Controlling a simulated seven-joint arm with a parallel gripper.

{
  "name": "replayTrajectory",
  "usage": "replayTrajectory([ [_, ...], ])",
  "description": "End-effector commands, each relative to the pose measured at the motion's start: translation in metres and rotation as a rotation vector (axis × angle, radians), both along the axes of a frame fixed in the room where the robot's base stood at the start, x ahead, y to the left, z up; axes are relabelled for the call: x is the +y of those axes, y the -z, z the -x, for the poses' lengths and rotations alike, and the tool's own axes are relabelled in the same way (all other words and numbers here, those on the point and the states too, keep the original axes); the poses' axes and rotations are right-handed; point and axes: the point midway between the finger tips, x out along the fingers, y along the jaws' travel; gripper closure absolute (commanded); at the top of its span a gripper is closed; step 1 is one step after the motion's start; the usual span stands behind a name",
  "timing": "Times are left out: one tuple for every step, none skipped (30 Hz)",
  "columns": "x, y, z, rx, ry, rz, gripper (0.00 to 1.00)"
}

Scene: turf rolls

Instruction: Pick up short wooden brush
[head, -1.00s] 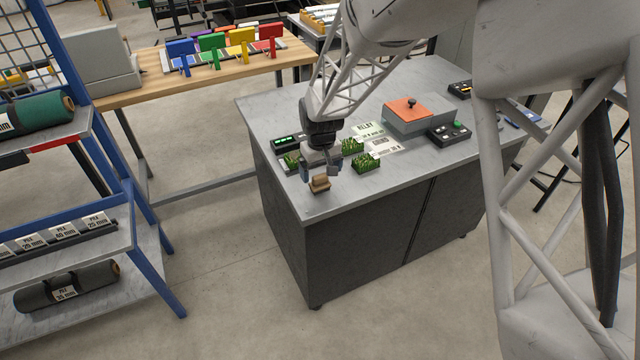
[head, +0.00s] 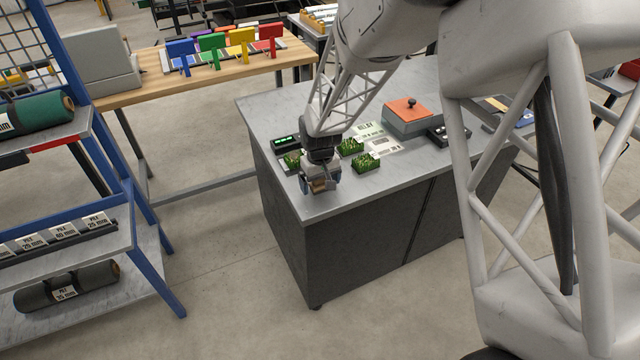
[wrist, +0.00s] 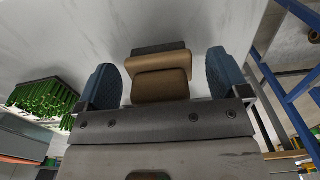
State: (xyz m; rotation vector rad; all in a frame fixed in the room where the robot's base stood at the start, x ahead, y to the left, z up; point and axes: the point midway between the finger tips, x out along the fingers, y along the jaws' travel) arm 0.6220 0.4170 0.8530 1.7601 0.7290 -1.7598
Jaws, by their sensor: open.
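The short wooden brush (head: 319,185) is near the front left corner of the grey cabinet top (head: 345,202), partly hidden by my gripper in the head view. In the wrist view the brush (wrist: 160,82) shows a tan wooden body and a dark strip at its far edge. My gripper (head: 320,184) is at the brush, pointing down. In the wrist view its two blue pads (wrist: 160,78) stand apart on either side of the brush, with a visible gap at each side.
Small green turf pieces (head: 366,164) sit close behind and right of my gripper; one fills the left of the wrist view (wrist: 45,100). A small black display box (head: 286,142) and an orange-topped box (head: 408,110) stand farther back. The cabinet's front edge is close.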

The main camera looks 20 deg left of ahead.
Motion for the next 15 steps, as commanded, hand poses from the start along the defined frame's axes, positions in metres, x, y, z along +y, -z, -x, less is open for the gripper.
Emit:
replayTrajectory([
  [0.0,-0.0001,0.0,0.0,0.0,0.0,0.06],
  [0.0,-0.0001,0.0,0.0,0.0,0.0,0.06],
  [0.0,-0.0001,0.0,0.0,0.0,0.0,0.06],
  [0.0,-0.0001,0.0,0.0,0.0,0.0,0.11],
  [0.0,0.0,0.0,0.0,0.0,0.0,0.16],
  [0.0,0.0,0.0,0.0,0.0,0.0,0.22],
  [0.0,0.0,0.0,0.0,0.0,0.0,0.26],
  [0.0,0.0,0.0,0.0,0.0,0.0,0.31],
  [0.0,-0.0001,0.0,0.0,0.0,0.0,0.37],
  [0.0,-0.0001,0.0,0.0,0.0,0.0,0.42],
  [0.0,-0.0001,0.0,0.0,0.0,0.0,0.46],
  [0.0,-0.0001,0.0,0.0,0.0,0.0,0.52],
  [0.0,-0.0001,0.0,0.0,0.0,0.0,0.57],
  [0.0,-0.0001,0.0,0.0,0.0,0.0,0.62],
  [0.0001,-0.0002,-0.0001,0.0,0.0,0.0,0.63],
])
